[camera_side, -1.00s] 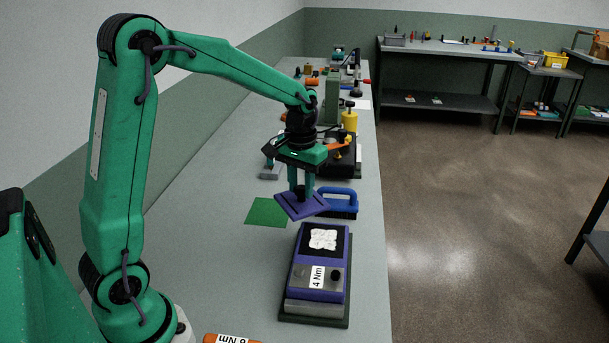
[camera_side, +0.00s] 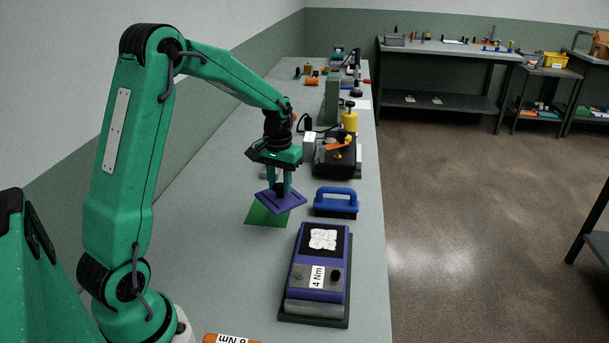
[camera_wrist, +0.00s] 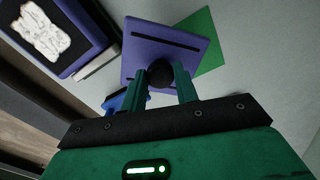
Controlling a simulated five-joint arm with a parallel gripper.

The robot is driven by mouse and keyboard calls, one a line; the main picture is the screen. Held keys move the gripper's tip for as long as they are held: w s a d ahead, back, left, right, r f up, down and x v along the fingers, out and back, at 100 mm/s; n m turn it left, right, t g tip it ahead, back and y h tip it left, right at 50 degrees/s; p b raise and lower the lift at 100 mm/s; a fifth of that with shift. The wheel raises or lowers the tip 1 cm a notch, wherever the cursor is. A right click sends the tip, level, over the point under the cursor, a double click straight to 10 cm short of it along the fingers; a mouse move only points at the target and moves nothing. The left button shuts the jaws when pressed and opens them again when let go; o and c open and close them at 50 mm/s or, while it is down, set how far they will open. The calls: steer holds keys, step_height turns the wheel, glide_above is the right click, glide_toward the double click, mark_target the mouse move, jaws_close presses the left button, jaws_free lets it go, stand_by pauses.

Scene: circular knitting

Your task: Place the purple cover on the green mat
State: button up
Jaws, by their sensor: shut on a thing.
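The purple cover (camera_side: 284,203) is a flat square plate with a dark knob on top. My gripper (camera_side: 280,188) is shut on the knob, and the cover hangs below it, slightly tilted. In the wrist view the cover (camera_wrist: 170,48) shows two dark slots, and the dark round knob (camera_wrist: 160,75) sits between my fingertips. The green mat (camera_side: 264,217) lies flat on the bench. The cover is above the mat and hides its back part in the side view. In the wrist view part of the mat (camera_wrist: 209,52) shows beyond the cover's right edge.
A purple device labelled 4 Nm (camera_side: 302,262) with a white piece on its dark top stands in front right. A blue-handled brush (camera_side: 336,201) stands right of the cover. A black fixture with an orange lever (camera_side: 338,157) stands behind. Bench left of the mat is clear.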

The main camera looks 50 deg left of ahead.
mark_target(268, 195)
steer(key=a+f, duration=0.4)
steer(key=a, duration=0.2)
steer(key=shift+a, duration=0.35)
steer(key=shift+w+f, duration=0.1)
steer(key=shift+f, duration=1.9)
steer(key=shift+f, duration=0.1)
steer(key=o, duration=1)
step_height(268, 195, up, 12)
steer(key=shift+r, duration=0.15)
